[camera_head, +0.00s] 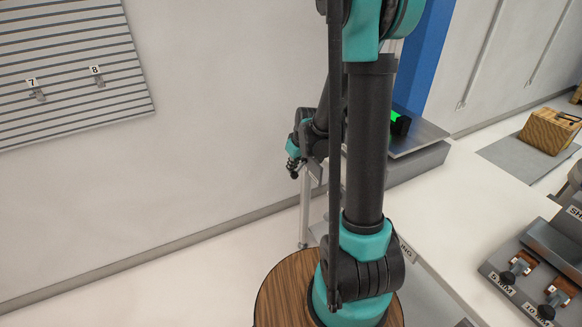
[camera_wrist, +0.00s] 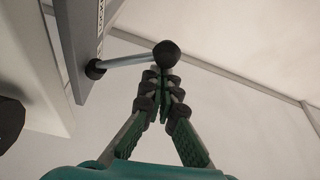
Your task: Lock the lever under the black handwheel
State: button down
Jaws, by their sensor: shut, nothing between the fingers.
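The lever (camera_wrist: 130,62) shows in the wrist view as a thin metal rod with a black ball knob (camera_wrist: 167,54) at its right end. Its left end meets a dark round pivot on the edge of a grey panel (camera_wrist: 82,40) with partly readable lettering. My gripper (camera_wrist: 161,76) has its green fingers together and empty, with the tips just below the ball knob; I cannot tell if they touch it. In the head view my gripper (camera_head: 292,166) is small, left of my arm's column. A dark rounded shape (camera_wrist: 10,122) at the left edge may be the black handwheel.
A slatted board (camera_head: 65,75) hangs on the left wall. The floor at lower left is clear.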

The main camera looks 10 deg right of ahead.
jog(key=shift+w, duration=0.1)
dwell(0.3)
notch_tip(320, 180, up, 10)
jog(key=shift+a, duration=0.15)
dwell(0.7)
jog(key=shift+w+r, duration=0.1)
jog(key=s+d+f+m+h, duration=0.1)
jog(key=s+d+f+m, duration=0.1)
jog(key=s, duration=0.8)
jog(key=s+d+f+m, duration=0.2)
jog(key=s+f+m, duration=0.1)
jog(key=s, duration=0.8)
jog(key=shift+f+t+h, duration=0.3)
jog(key=shift+f+h, duration=0.1)
jog(key=shift+f, duration=0.15)
jog(key=shift+d, duration=0.1)
